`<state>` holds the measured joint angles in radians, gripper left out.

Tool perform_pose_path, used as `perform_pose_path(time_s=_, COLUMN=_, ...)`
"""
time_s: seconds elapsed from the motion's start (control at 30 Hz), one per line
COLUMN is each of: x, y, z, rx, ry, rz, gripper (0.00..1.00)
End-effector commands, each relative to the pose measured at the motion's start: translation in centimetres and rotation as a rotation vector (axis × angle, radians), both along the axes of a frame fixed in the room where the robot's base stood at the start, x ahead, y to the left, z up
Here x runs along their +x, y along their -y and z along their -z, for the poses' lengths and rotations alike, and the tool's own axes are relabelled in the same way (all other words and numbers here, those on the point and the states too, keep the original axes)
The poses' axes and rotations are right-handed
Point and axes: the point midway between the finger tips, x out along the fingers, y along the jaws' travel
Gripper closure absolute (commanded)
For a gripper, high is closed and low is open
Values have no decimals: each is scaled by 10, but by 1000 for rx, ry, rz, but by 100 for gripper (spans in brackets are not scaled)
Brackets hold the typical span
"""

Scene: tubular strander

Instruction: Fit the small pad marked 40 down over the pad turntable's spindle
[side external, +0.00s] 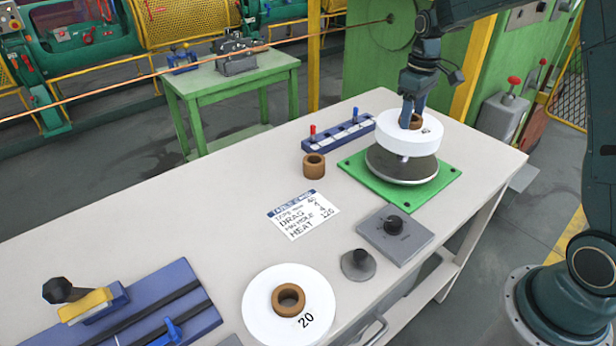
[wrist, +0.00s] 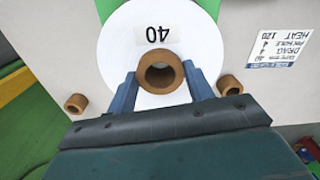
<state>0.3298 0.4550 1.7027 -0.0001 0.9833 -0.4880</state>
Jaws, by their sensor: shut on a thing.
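The pad marked 40 (side external: 386,132) is a white disc with a brown core (side external: 416,121). In the wrist view the pad (wrist: 120,45) faces me with its number upside down. My gripper (side external: 411,118) is shut on the core, with one finger on each side of it in the wrist view (wrist: 160,85). The pad turntable (side external: 390,172) is a dark grey disc on a green base plate (side external: 431,186). The pad hangs above it, with a gap below. A short pale pin, apparently the spindle (side external: 405,158), shows below the pad. Whether the bore lines up with it is unclear.
A loose brown ring (side external: 314,170) and a blue rack (side external: 330,137) with red and blue pegs stand left of the turntable. A grey knob box (side external: 395,236) sits in front. A pad marked 20 (side external: 262,310) lies nearer, by a printed card (side external: 303,214).

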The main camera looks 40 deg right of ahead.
Motion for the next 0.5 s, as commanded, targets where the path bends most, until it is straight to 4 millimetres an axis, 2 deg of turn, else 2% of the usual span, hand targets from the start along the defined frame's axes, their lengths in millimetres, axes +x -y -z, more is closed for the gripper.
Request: perform_pose_path(time_s=0.5, x=0, y=0, z=22, rx=0, ry=0, rz=0, gripper=99)
